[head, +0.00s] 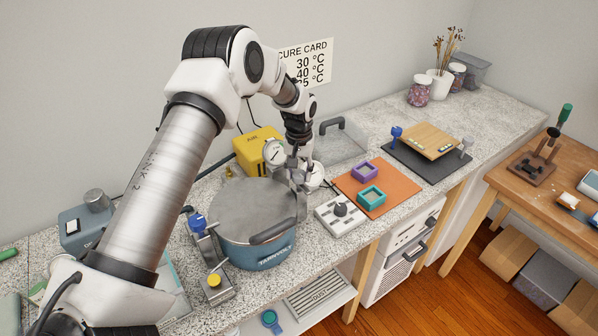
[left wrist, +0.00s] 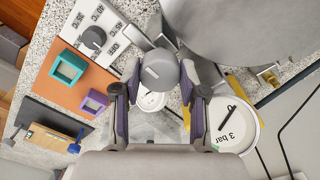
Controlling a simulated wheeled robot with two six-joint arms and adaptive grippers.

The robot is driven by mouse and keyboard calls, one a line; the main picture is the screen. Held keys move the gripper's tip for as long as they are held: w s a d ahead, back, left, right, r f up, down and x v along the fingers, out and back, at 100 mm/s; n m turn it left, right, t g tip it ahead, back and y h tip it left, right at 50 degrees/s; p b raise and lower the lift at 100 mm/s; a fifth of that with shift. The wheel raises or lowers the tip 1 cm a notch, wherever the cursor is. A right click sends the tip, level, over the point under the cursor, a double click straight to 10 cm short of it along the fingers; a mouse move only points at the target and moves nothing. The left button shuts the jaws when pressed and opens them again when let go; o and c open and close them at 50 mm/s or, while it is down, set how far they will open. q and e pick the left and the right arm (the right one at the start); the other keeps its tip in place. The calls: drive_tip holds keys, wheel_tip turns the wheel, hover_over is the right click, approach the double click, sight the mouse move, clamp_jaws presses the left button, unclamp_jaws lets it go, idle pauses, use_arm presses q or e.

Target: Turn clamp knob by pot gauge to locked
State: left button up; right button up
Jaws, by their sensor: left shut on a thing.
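The blue pot (head: 262,256) with its grey lid (head: 252,198) stands on the speckled counter. The white pot gauge (head: 274,151) shows behind the lid. In the left wrist view the gauge (left wrist: 232,125) reads "3 bar" on its face. My left gripper (head: 299,183) reaches down at the lid's right rear edge. In the left wrist view my left gripper (left wrist: 161,78) is shut on the grey round clamp knob (left wrist: 160,70), which has a short pale mark on top. In the head view the gripper hides this knob. My right gripper is not in view.
A dial box (head: 341,212) sits right of the pot. An orange mat (head: 385,189) holds a purple and a teal mould. A yellow box (head: 255,144) stands behind the pot. A blue knob (head: 197,222) is at the pot's left side.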

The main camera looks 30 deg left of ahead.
use_arm(q)
drive_tip(key=shift+f+m, duration=0.1)
drive_tip(key=shift+m, duration=0.2)
drive_tip(key=m+b, duration=0.1)
drive_tip(key=m, duration=0.2)
drive_tip(key=m+b, duration=0.1)
drive_tip(key=m, duration=0.4)
drive_tip(key=m+b, duration=0.1)
drive_tip(key=m, duration=0.3)
drive_tip(key=shift+s+f, duration=0.1)
drive_tip(key=m, duration=0.5)
drive_tip(key=shift+b, duration=0.35)
drive_tip(key=o, duration=1)
drive_tip(key=shift+o, duration=0.7)
